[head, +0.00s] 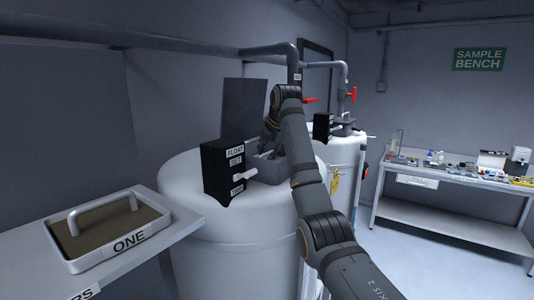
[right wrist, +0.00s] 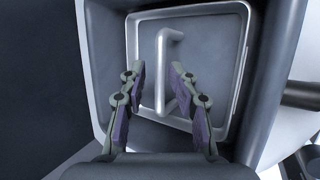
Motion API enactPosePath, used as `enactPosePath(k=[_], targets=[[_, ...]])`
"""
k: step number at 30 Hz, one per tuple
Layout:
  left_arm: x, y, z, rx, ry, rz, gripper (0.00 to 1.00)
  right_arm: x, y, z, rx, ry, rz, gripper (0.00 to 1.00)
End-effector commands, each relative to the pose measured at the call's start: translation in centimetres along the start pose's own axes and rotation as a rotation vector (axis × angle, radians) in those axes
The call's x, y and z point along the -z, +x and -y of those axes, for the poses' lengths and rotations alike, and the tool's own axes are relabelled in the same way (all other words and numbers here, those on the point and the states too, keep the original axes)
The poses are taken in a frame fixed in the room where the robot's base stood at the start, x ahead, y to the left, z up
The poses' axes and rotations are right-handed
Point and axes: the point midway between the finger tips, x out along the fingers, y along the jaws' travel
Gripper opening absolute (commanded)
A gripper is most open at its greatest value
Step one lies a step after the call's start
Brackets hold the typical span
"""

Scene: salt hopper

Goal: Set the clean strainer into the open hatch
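In the right wrist view a square strainer (right wrist: 205,125) with a pale rim and a bar handle (right wrist: 163,75) sits inside the square grey collar of the hatch (right wrist: 258,50). My right gripper (right wrist: 158,75) is open, its two fingers apart on either side of the handle. In the head view my right arm reaches over the near white tank and partly hides the hatch (head: 270,170); its dark lid (head: 243,108) stands up. Another strainer, marked ONE (head: 72,262), with a brown-covered floor and a handle (head: 102,208), lies on the shelf at left. My left gripper is not in view.
A black box marked FLOAT SET (head: 222,172) with a white lever (head: 243,181) stands on the near tank (head: 185,195) beside the hatch. Pipes run behind. A second tank (head: 345,160) stands farther back. A sample bench (head: 440,178) is at right, with open floor before it.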

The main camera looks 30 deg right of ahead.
Motion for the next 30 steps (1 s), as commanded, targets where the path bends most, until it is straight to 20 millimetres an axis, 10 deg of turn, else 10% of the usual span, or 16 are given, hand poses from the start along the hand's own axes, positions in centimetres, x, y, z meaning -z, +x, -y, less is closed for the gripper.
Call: enactPosePath(k=[5,14,23,30], targets=[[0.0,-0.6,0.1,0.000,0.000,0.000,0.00,-0.3,-0.8,-0.5,0.000,0.000,0.000,0.33],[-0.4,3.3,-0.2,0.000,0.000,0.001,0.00,-0.1,-7.7,-0.2,-0.007,0.001,0.001,0.33],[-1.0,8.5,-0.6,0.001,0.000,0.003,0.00,0.1,-9.7,0.0,-0.003,-0.001,-0.001,0.33],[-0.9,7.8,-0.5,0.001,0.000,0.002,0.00,-0.2,-12.5,-0.4,0.000,-0.001,-0.001,0.33]])
